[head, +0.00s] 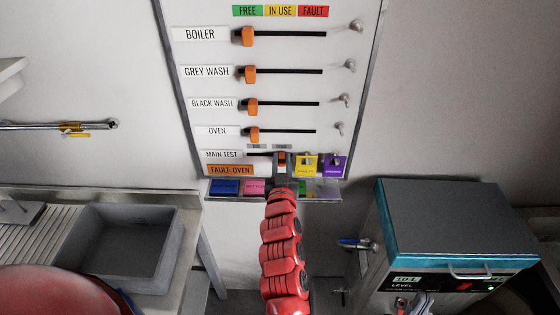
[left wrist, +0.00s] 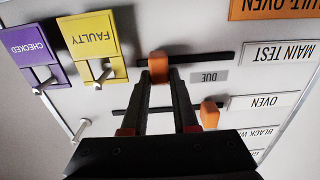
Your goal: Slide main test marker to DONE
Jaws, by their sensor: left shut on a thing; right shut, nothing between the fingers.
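The MAIN TEST marker is an orange slider (left wrist: 158,67) on a dark horizontal slot (left wrist: 205,58), shown upside down in the left wrist view. It sits near the slot end farthest from the MAIN TEST label (left wrist: 282,53). A grey DUE plate (left wrist: 209,76) lies nearer the label. In the head view two small plates sit above this slot; the marker is under the right-hand plate (head: 282,146), whose text is too small to read. My left gripper (head: 282,158) is shut on the marker, its fingertips at the panel. My right gripper is not in view.
The OVEN slider (head: 254,134) and other orange sliders stand at the left of their slots above. Yellow FAULTY (head: 306,166) and purple CHECKED (head: 334,166) tags hang close to the right. A teal-edged bath (head: 455,220) stands lower right, a grey basin (head: 125,240) lower left.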

